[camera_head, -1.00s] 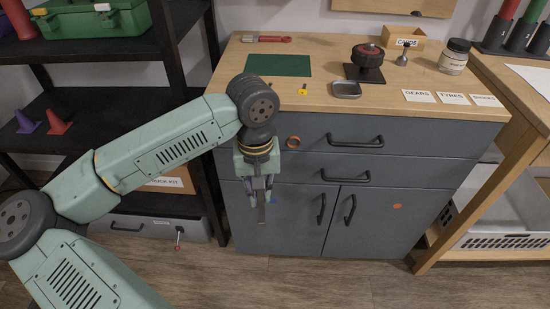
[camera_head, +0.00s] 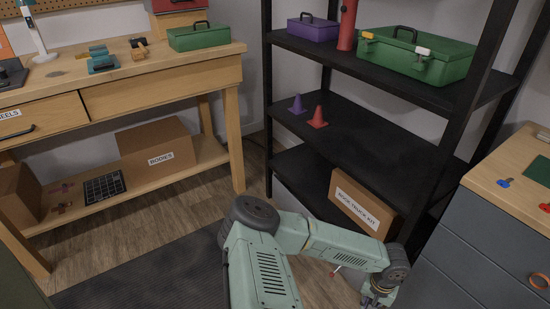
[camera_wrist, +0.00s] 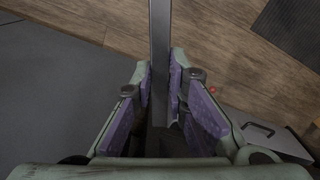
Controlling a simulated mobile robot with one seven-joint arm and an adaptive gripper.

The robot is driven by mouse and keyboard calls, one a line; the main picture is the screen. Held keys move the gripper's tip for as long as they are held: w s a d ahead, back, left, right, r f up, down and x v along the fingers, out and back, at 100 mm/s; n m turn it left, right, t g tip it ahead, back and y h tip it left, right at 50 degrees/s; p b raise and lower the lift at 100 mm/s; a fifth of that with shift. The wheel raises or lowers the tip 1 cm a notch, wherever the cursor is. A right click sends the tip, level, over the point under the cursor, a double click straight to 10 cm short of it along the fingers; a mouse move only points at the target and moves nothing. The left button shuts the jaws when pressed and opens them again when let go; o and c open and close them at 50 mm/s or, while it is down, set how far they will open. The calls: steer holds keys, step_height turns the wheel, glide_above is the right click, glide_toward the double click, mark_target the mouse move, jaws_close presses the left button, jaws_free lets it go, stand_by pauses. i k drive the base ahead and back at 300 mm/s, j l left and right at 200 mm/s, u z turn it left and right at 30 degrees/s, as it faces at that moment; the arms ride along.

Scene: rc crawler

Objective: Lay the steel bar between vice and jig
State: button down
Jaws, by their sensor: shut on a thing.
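My gripper (camera_wrist: 160,100) is shut on a grey steel bar (camera_wrist: 160,50), which runs between the purple-padded fingers and out past the top of the wrist view. In the head view my gripper (camera_head: 374,297) is at the bottom edge, partly cut off, and the bar cannot be made out there. On the wooden workbench (camera_head: 170,70) at the left stands a small teal device (camera_head: 101,60), which looks like the vice. Just right of it is a small dark and orange-brown piece (camera_head: 139,48), possibly the jig. My gripper is well away from both.
A black shelf (camera_head: 360,135) with a green toolbox (camera_head: 415,56) and two cones stands behind my arm. A grey cabinet (camera_head: 475,260) is at the right. Boxes sit on the workbench's lower shelf. Open floor with a dark mat (camera_head: 150,275) lies before the bench.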

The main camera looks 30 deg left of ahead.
mark_target(57, 72)
steer(key=u, duration=0.45)
steer(key=i+j+u, duration=0.1)
steer(key=u, duration=0.3)
steer(key=i+u, duration=0.1)
steer(key=u, duration=0.35)
steer(key=i+u, duration=0.45)
steer(key=i+l+u, duration=0.15)
steer(key=i+u, duration=0.3)
steer(key=k, duration=0.05)
